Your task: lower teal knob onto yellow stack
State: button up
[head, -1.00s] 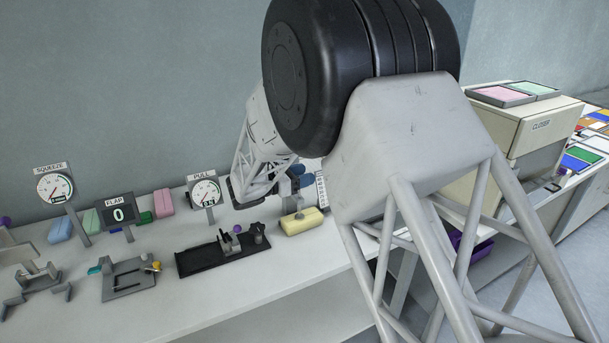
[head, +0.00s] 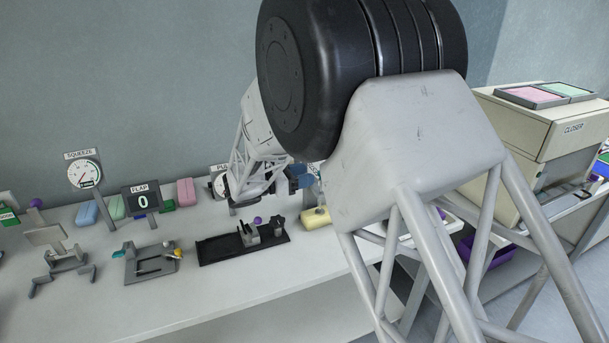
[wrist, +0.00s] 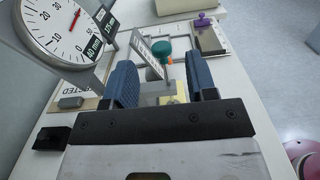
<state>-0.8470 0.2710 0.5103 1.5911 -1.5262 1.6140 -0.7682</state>
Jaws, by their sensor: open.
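My gripper (wrist: 162,82) has two blue fingers standing apart in the wrist view. A round teal knob (wrist: 164,48) with a small orange part below it shows beyond and between the fingers, and I see no finger touching it. A pale yellow surface (wrist: 170,101), perhaps the yellow stack, shows low between the fingers, mostly hidden by the gripper and a tilted label plate. In the head view my gripper (head: 300,177) is small and partly hidden by my arm. The teal knob cannot be made out there. A yellow block (head: 316,219) lies on the bench below the gripper.
A dial gauge (wrist: 58,27) stands close at left in the wrist view. A purple knob (wrist: 203,20) sits at the far right. In the head view a black tray fixture (head: 222,247) and a grey fixture (head: 150,263) stand on the bench. The front bench strip is clear.

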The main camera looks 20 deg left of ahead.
jog(key=s+d+r+m+g+y, duration=0.1)
jog(key=s+d+r+m+g, duration=0.25)
jog(key=d, duration=0.75)
jog(key=s+d+r+m+g+y, duration=0.1)
jog(key=s+d+r+m+g, duration=0.3)
jog(key=d, duration=0.8)
jog(key=s+d+r+m+g+y, duration=0.1)
jog(key=s+d+r+m+g, duration=0.3)
jog(key=d, duration=0.7)
jog(key=s+d+m+y, duration=0.5)
jog(key=s+d+m, duration=0.3)
jog(key=s, duration=0.5)
jog(key=s+d+f+m+t+y, duration=0.1)
jog(key=s+d+m+y, duration=0.3)
jog(key=s, duration=0.9)
jog(key=shift+s+d+f+m+y, duration=0.3)
jog(key=shift+d+m+y, duration=0.1)
jog(key=shift+d+m, duration=1.6)
jog(key=shift+d, duration=0.15)
